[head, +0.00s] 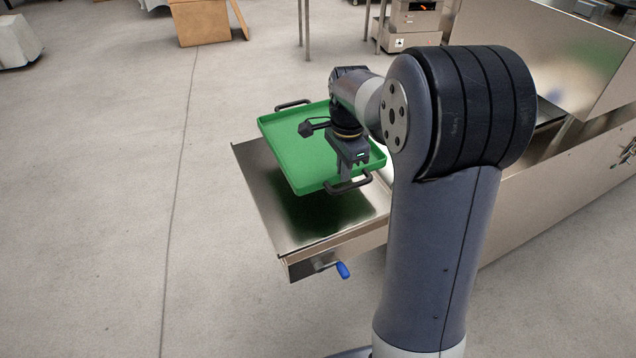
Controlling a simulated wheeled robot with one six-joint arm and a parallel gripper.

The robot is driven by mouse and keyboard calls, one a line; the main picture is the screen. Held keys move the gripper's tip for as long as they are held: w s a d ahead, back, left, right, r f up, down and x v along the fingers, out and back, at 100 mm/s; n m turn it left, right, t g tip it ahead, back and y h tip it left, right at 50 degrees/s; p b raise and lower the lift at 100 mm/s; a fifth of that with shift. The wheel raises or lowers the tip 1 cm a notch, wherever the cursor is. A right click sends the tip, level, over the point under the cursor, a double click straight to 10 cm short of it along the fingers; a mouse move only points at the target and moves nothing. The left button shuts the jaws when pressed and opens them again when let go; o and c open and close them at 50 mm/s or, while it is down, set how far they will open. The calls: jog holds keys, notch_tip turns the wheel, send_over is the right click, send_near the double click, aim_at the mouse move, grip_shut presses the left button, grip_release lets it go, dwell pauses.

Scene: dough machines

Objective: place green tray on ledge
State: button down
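The green tray (290,150) is a shallow square tray with a dark handle at its far edge and another dark handle (348,184) at its near edge. My gripper (350,178) is at the near handle and looks shut on it, with the fingertips partly hidden by the gripper body. The tray hangs roughly level above the metal ledge (262,200), and its dark green reflection shows on the ledge below it. The ledge juts out from the long metal machine on the right. The tray looks apart from the ledge.
A blue-tipped lever (342,270) sticks out at the ledge's near side. The long metal machine body (560,200) stands on the right. A brown cardboard box (200,22) and a small cabinet (412,22) stand at the back. The floor on the left is clear.

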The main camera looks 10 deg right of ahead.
notch_tip(320, 180, down, 9)
jog(key=shift+r, duration=0.1)
dwell(0.3)
jog(key=shift+f, duration=0.25)
jog(key=c, duration=1.6)
grip_release()
jog(key=shift+r, duration=0.1)
notch_tip(320, 180, up, 12)
jog(key=shift+s+r, duration=0.1)
jog(key=shift+r, duration=0.05)
